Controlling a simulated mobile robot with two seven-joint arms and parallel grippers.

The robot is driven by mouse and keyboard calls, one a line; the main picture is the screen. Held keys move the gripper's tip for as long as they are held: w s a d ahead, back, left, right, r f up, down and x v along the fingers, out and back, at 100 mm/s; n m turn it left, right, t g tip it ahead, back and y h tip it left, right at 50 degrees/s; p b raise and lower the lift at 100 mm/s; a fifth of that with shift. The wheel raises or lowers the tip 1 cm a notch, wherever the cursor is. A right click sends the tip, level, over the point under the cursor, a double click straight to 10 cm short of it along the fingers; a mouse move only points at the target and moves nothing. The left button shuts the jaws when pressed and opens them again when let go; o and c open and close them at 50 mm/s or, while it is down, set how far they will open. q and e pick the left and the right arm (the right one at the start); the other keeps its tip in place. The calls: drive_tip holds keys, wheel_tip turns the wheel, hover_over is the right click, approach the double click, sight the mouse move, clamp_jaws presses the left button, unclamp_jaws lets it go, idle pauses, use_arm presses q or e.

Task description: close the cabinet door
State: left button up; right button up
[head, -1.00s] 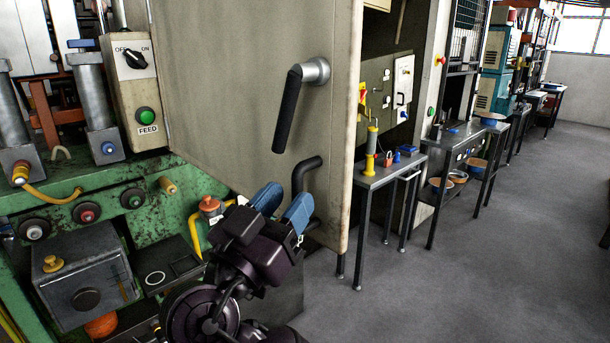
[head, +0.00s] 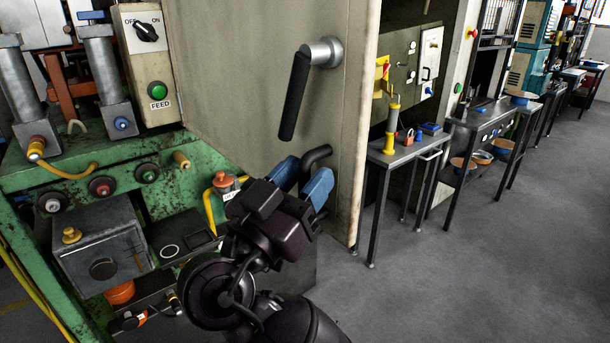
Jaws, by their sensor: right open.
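The cabinet door (head: 210,75) is a large beige-grey panel standing open in the middle of the head view, its free edge to the right. My right gripper (head: 302,180) has blue fingertips, is open, and is in front of the door's lower part. The cabinet interior (head: 400,38) shows right of the door edge. My left gripper is not in view.
A green machine (head: 75,165) with knobs and a control box (head: 148,65) stands close on the left. A small metal table (head: 408,153) with a yellow tool stands right of the door. More workbenches line the wall beyond. The grey floor (head: 490,260) at right is clear.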

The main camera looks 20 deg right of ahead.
clamp_jaws()
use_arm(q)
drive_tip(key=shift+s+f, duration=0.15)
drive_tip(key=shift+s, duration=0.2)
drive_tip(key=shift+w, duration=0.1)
use_arm(e)
drive_tip(key=shift+d, duration=0.15)
